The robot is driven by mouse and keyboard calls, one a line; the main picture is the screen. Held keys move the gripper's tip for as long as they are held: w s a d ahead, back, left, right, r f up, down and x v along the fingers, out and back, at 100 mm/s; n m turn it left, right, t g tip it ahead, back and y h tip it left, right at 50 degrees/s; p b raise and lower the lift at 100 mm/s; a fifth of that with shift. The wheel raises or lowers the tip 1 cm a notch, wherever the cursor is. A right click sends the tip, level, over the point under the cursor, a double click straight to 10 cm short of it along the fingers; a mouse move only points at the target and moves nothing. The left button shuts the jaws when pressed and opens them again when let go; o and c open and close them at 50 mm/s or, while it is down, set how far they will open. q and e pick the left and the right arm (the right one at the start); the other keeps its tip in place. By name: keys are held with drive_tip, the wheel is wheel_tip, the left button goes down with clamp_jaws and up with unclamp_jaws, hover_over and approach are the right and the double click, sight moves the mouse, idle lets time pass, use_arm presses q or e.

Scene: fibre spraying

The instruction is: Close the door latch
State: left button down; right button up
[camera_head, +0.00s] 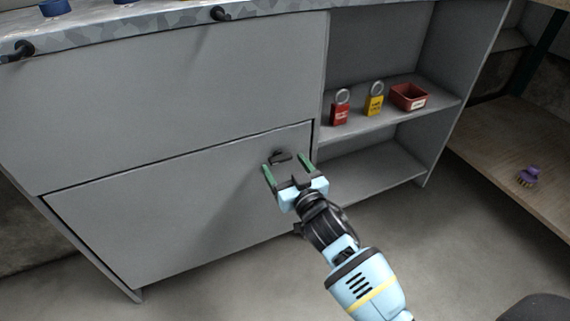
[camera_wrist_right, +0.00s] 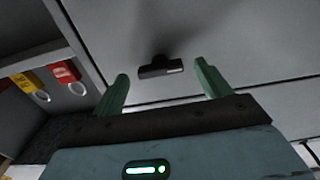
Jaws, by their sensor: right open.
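The door (camera_head: 180,210) is the lower grey panel of the cabinet, with a dark seam along its top edge. A small black latch (camera_head: 281,157) sits near its upper right corner. It also shows in the right wrist view (camera_wrist_right: 160,69), ahead of the fingertips and between them. My right gripper (camera_head: 286,163) has green fingers and is open around the latch's sides, with gaps on both sides. It also shows in the right wrist view (camera_wrist_right: 164,80). Contact with the latch does not show. My left gripper is not in view.
Open shelves right of the door hold a red padlock (camera_head: 340,108), a yellow padlock (camera_head: 375,101) and a red bin (camera_head: 408,97). A purple brush (camera_head: 527,177) lies on a wooden shelf (camera_head: 490,160) at the right. The floor in front is clear.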

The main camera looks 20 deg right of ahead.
drive_tip(key=s+p, duration=0.2)
drive_tip(key=s, duration=0.4)
drive_tip(key=shift+s, duration=0.4)
drive_tip(key=shift+d, duration=0.1)
